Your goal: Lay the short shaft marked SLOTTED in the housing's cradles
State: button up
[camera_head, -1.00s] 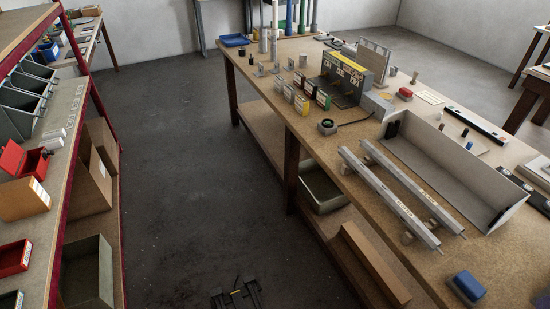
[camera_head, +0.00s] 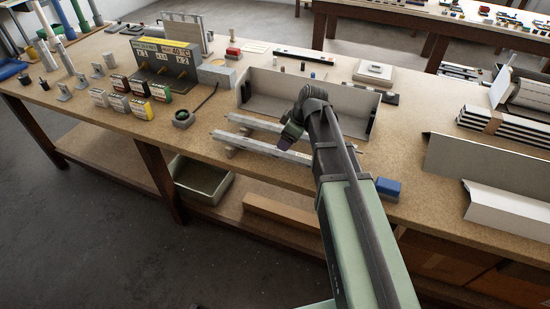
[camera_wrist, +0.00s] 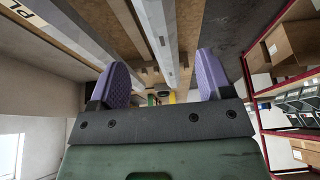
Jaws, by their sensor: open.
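The housing (camera_head: 322,92) is a pale, open, long box on the bench, with dark pieces at its two inner ends. Two pale shafts lie roughly parallel in front of it on small supports: a rear shaft (camera_head: 262,125) and a front shaft (camera_head: 246,142). My gripper (camera_head: 287,143) is over the right part of the shafts, hiding some of them. In the wrist view its purple fingers (camera_wrist: 162,74) are apart with nothing held between them. A shaft (camera_wrist: 158,35) runs ahead between them; another bar at upper left (camera_wrist: 62,38) shows the letters "PL". I see no readable SLOTTED mark.
A blue block (camera_head: 388,188) lies right of my arm. Left of the shafts are a round dark-topped part (camera_head: 182,118) and several small boxes (camera_head: 128,98). Pale panels (camera_head: 485,165) occupy the right. The bench front at left is clear.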

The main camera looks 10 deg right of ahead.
aim_at(279, 151)
jog(key=b+x, duration=0.1)
jog(key=x, duration=0.1)
jog(key=shift+f, duration=0.4)
jog(key=shift+w+a, duration=0.15)
jog(key=b+x, duration=0.5)
jog(key=shift+f, duration=0.2)
jog(key=shift+r+p, duration=0.25)
jog(key=shift+p, duration=0.05)
jog(key=c, duration=1.2)
